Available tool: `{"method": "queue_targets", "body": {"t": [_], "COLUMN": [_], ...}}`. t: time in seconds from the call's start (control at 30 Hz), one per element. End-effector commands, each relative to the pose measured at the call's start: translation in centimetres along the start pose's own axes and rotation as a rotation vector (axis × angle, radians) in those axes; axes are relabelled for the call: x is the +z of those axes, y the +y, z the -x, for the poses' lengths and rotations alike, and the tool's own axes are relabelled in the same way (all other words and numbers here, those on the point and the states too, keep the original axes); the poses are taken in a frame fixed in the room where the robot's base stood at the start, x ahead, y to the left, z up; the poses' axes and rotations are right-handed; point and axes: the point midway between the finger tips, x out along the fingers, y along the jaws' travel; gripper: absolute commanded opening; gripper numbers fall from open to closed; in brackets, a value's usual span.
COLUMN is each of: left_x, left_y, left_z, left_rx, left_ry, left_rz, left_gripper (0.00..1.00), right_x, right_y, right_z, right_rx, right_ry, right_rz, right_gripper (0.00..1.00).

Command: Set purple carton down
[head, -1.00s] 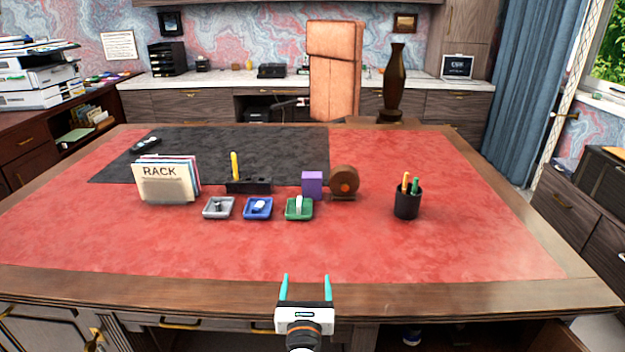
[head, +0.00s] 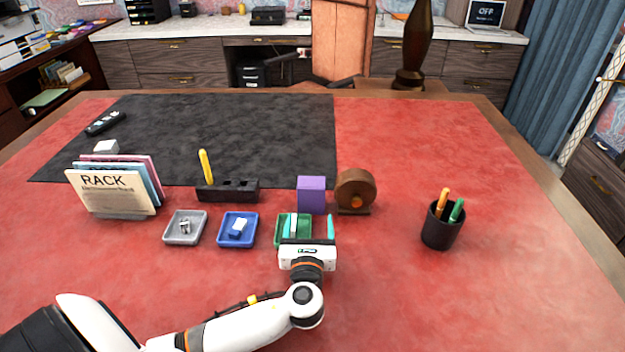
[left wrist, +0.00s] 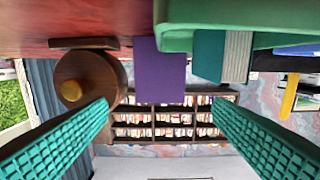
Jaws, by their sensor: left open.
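The purple carton (head: 312,194) stands upright on the red desk top, just left of the brown round wooden object and behind the green tray. My left gripper (head: 311,228) is open with nothing between its teal fingers. It is in front of the carton, over the right part of the green tray (head: 281,232). In the left wrist view the carton (left wrist: 160,72) shows ahead between the spread fingers (left wrist: 162,112), apart from both. My right gripper is not in view.
The brown round object (head: 354,188) is close to the carton's right side. A black block with a yellow pen (head: 228,191), a blue tray (head: 238,230) and a grey tray (head: 185,228) are to the left. A black pen cup (head: 441,228) stands right. Desk between cup and round object is clear.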

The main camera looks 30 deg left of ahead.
Motion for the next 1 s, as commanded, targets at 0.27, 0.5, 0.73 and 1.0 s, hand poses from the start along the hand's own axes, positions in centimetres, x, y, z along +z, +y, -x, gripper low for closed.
{"method": "queue_targets", "body": {"t": [0.27, 0.5, 0.73, 1.0], "left_x": [-0.1, 0.0, -0.1, 0.0], "left_y": [0.0, 0.0, 0.0, 0.0], "left_z": [-2.7, -5.8, -8.2, -11.8], "left_rx": [-0.001, 0.0, -0.002, 0.0], "left_ry": [0.003, 0.001, 0.002, 0.0], "left_rz": [-0.001, -0.001, 0.0, 0.0], "left_gripper": [0.75, 0.75, 0.75, 0.75], "right_x": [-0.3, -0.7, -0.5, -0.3], "right_y": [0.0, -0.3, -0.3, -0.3], "right_z": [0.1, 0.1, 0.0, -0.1], "right_rx": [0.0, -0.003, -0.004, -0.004], "right_ry": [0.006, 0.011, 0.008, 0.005], "right_rz": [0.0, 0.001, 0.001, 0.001], "right_gripper": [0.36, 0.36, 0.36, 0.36]}}
